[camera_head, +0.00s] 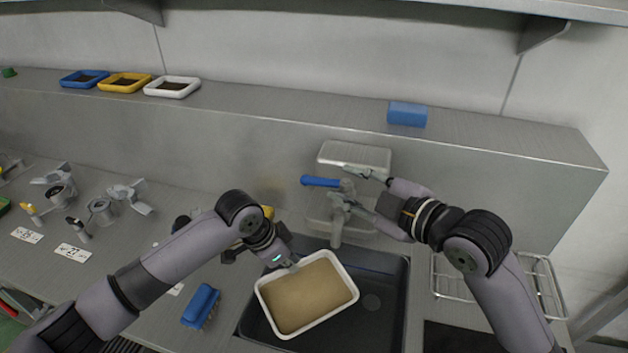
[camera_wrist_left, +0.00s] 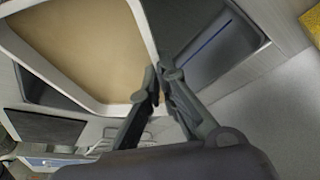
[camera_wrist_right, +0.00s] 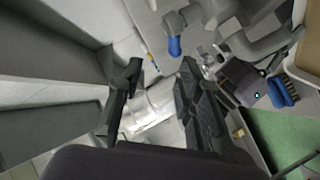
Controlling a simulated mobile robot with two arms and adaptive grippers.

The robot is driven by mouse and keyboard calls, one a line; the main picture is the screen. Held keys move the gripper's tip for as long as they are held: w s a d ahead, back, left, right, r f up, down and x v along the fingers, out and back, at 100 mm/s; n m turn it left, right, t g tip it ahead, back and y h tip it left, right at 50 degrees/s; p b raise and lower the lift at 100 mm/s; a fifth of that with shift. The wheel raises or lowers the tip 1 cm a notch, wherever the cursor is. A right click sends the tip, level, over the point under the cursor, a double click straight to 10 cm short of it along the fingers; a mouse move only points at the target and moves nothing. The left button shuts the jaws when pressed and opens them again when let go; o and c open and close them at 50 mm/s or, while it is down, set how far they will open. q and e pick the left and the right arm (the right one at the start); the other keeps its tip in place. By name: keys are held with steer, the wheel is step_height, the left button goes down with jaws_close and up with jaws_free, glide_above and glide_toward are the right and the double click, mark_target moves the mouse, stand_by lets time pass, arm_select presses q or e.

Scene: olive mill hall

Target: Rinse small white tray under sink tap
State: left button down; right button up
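The white tray (camera_head: 322,320) is held over the dark sink (camera_head: 388,325), tilted, with a brown layer covering its inside. My left gripper (camera_head: 291,264) is shut on its upper left rim; the left wrist view shows both fingers on the rim of the tray (camera_wrist_left: 142,22). The grey tap (camera_head: 337,232) with a blue lever (camera_head: 320,181) stands behind the sink, its spout just beyond the tray's far rim. No water stream is visible. My right gripper (camera_head: 357,190) is open beside the tap top, its fingers apart; the lever (camera_wrist_right: 175,46) lies outside them in the right wrist view.
A blue brush (camera_head: 201,305) lies left of the sink. A wire rack (camera_head: 450,285) stands right. A metal box (camera_head: 354,156) is behind the tap. The ledge holds a blue block (camera_head: 407,114) and blue (camera_head: 84,78), yellow (camera_head: 124,82) and white (camera_head: 172,87) trays with dark contents.

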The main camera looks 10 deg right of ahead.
mark_target(318, 184)
steer(key=w+a+f+n, duration=0.1)
steer(key=w+a, duration=0.1)
steer(key=w+a+f+n, duration=0.1)
steer(key=w+a+n, duration=0.1)
steer(key=w, duration=0.1)
steer(key=w+a+f+n, duration=0.1)
steer(key=w+a+f, duration=0.1)
steer(key=shift+w+f+n+t+h, duration=0.1)
steer(key=shift+w+n+t+h, duration=0.05)
steer(key=shift+n+t+h, duration=0.2)
steer(key=shift+d, duration=0.1)
jaws_close()
stand_by(0.4)
stand_by(0.5)
